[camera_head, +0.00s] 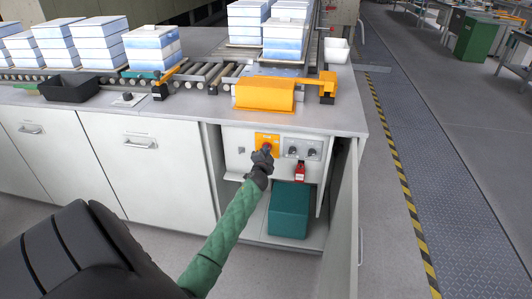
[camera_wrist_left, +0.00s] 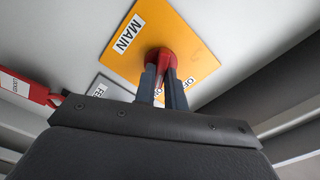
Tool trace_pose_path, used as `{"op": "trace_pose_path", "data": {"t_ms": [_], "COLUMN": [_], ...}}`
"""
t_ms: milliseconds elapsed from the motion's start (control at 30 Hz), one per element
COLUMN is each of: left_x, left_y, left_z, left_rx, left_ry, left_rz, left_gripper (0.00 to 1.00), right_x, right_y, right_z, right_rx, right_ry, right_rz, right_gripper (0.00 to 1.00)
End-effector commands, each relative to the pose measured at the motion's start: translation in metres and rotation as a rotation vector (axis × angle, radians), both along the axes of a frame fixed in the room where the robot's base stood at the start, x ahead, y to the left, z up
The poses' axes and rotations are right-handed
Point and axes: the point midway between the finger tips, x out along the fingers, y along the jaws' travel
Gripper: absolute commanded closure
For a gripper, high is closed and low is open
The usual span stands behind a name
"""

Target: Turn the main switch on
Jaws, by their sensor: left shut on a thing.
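The main switch is a red knob (camera_wrist_left: 160,58) on an orange plate (camera_wrist_left: 190,45) marked MAIN, with ON and OFF labels, in the left wrist view. In the head view the orange plate (camera_head: 266,139) is on the white panel inside the open cabinet. My left gripper (camera_head: 265,150) reaches it from the front, and its two fingers (camera_wrist_left: 164,82) are shut on the red knob. The fingers hide part of the knob, and its exact angle is hard to tell. My right gripper is not in view.
Grey knobs (camera_head: 303,149) and a red tag (camera_head: 300,171) are right of the orange plate. A teal box (camera_head: 289,210) sits below, and the open cabinet door (camera_head: 344,220) stands at the right. Above are the conveyor rollers (camera_head: 205,73) and an orange cover (camera_head: 264,93).

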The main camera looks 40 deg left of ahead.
Motion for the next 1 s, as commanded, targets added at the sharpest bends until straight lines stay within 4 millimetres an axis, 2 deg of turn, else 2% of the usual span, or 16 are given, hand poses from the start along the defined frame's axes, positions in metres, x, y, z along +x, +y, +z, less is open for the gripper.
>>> {"op": "trace_pose_path", "data": {"t_ms": [167,200,300,667,867,1000], "left_x": [0.000,0.000,0.000,-0.003,-0.023,-0.041], "left_y": [-0.001,-0.001,-0.001,-0.002,-0.014,-0.026], "left_z": [0.000,0.000,-0.001,-0.001,-0.002,-0.002], "left_rx": [0.001,0.000,0.000,-0.001,-0.002,-0.001], "left_ry": [0.001,0.000,0.000,-0.001,0.001,0.000], "left_rz": [-0.001,-0.001,-0.001,-0.001,-0.001,-0.001], "left_gripper": [1.00,0.86,0.67,0.66,0.66,0.66], "right_x": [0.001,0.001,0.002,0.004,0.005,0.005], "right_y": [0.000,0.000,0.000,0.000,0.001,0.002], "right_z": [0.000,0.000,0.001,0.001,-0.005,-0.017], "right_rx": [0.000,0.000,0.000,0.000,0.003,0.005], "right_ry": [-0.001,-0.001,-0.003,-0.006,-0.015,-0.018], "right_rz": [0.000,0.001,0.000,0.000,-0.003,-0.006], "right_gripper": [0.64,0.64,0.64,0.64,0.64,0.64]}}
